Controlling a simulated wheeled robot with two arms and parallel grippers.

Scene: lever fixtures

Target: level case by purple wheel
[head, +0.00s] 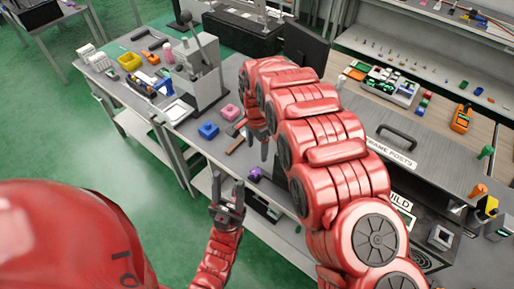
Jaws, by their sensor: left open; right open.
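A small purple wheel (256,173) shows near the table's front edge, just left of my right arm. A dark boxy unit (263,205) shows below it, partly hidden by my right arm; I cannot tell if it is the case or whether it is level. My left gripper (229,190) is open and empty, pointing up, a little left of and below the wheel and apart from it. My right gripper (257,143) is open and empty, pointing down, above the wheel and apart from it.
Green floor (130,165) is clear at left.

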